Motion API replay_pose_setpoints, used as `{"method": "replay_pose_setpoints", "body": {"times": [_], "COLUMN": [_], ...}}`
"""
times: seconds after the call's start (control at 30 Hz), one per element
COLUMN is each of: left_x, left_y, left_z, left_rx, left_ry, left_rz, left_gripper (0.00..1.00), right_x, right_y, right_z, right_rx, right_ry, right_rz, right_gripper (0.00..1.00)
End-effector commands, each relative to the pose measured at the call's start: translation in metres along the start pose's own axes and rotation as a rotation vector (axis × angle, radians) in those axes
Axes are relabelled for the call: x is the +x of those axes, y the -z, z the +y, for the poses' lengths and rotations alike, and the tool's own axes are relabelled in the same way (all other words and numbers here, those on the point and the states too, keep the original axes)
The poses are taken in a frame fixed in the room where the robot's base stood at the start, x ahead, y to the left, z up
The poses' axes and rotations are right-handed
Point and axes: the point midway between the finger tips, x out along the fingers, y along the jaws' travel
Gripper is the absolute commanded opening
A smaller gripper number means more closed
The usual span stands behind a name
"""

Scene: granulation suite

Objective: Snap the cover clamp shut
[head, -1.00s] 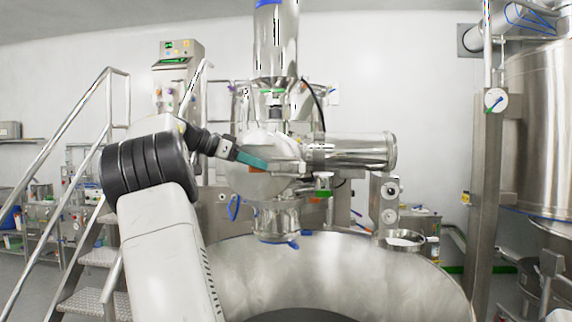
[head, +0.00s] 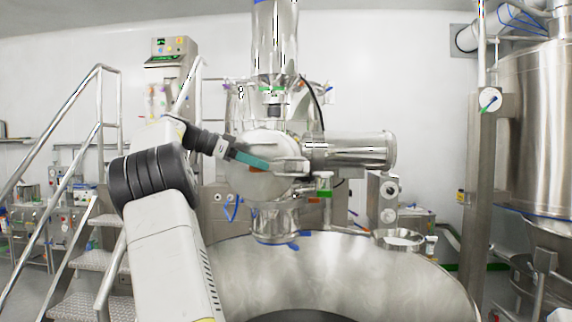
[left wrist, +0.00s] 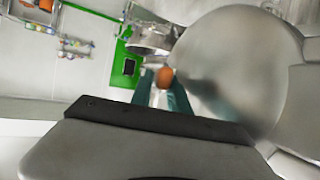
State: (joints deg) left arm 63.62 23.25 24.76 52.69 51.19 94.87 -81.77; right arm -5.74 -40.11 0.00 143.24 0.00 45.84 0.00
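The round pale metal cover (head: 262,185) is on the machine in the middle of the head view, and fills the upper right of the left wrist view (left wrist: 235,70). A grey bracket-like part (head: 291,166) sits at its right side. My left gripper (head: 267,164) reaches in from the left, its teal fingers in front of the cover, tips near that bracket. In the left wrist view, the two teal fingers stand apart with a round orange knob (left wrist: 165,77) at their tips. Whether they grip it is unclear. I cannot make out the clamp's position. My right gripper is not in view.
A horizontal metal cylinder (head: 352,150) juts right from the cover. A vertical column (head: 276,40) rises above. A large curved steel vessel (head: 345,265) fills the foreground. Metal stairs with rails (head: 95,255) stand left, a steel post (head: 484,180) and tank (head: 540,130) right.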

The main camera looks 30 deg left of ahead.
Motion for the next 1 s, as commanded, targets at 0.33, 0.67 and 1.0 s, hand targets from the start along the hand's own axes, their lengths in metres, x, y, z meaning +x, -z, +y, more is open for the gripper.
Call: {"method": "replay_pose_setpoints", "body": {"times": [0.33,0.67,1.0], "left_x": [0.000,-0.040,-0.076], "left_y": [0.001,-0.001,0.000], "left_z": [0.000,-0.002,-0.001], "left_rx": [0.000,0.001,0.000], "left_ry": [0.001,0.004,0.001], "left_rz": [0.002,0.003,0.002], "left_gripper": [0.38,0.38,0.38], "right_x": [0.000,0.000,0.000], "right_y": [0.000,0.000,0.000], "right_z": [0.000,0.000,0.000], "right_rx": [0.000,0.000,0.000], "right_ry": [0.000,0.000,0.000], "right_rz": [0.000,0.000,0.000], "right_gripper": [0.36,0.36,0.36]}}
